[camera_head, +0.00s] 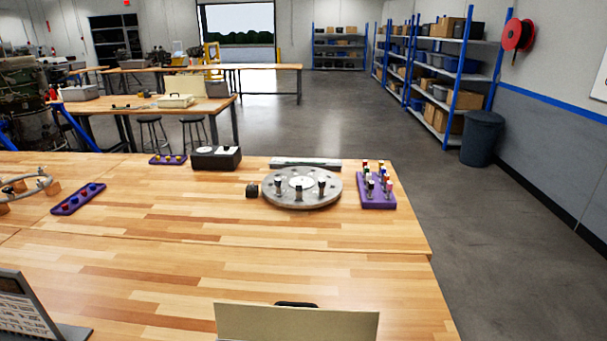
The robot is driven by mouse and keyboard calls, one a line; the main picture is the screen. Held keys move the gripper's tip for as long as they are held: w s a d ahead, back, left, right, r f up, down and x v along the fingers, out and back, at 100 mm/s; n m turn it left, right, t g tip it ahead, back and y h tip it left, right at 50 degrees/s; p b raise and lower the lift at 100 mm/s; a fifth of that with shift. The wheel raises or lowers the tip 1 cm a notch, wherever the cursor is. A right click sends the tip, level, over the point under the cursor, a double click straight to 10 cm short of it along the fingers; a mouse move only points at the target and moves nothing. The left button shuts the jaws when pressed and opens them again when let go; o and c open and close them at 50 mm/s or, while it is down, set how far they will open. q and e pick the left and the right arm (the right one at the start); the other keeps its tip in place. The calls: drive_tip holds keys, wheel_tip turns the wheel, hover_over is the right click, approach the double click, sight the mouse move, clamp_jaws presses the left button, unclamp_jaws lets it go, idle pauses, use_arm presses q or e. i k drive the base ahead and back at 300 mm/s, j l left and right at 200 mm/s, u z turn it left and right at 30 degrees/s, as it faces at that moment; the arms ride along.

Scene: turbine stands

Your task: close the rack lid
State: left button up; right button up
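A cream panel (297,324) stands raised at the bottom middle of the head view, close to me. It looks like the open rack lid, seen from its inner or front face. A black handle-like piece (296,304) shows just behind its top edge. The lower part of the panel and whatever it is joined to are cut off by the bottom of the picture. Neither of my grippers is in view.
A wooden workbench (230,280) fills the foreground, clear around the panel. A grey angled stand (35,310) is at lower left. Further back are a round metal disc (300,200), a purple peg block (377,203) and a black box (216,158).

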sight(283, 321)
drive_tip(key=i+l+u, duration=0.25)
drive_tip(key=i+u, duration=0.15)
drive_tip(key=u, duration=0.15)
drive_tip(key=i+l+u, duration=0.3)
drive_tip(key=l+u, duration=0.25)
drive_tip(key=i+l+u, duration=0.25)
drive_tip(key=l+u, duration=0.3)
drive_tip(key=i+l+u, duration=0.15)
drive_tip(key=l+u, duration=0.95)
drive_tip(key=k+l+u, duration=0.15)
drive_tip(key=l+u, duration=0.4)
drive_tip(key=k+l+u, duration=0.3)
drive_tip(key=l+u, duration=0.25)
drive_tip(key=k+l+u, duration=0.35)
drive_tip(key=l+u, duration=0.2)
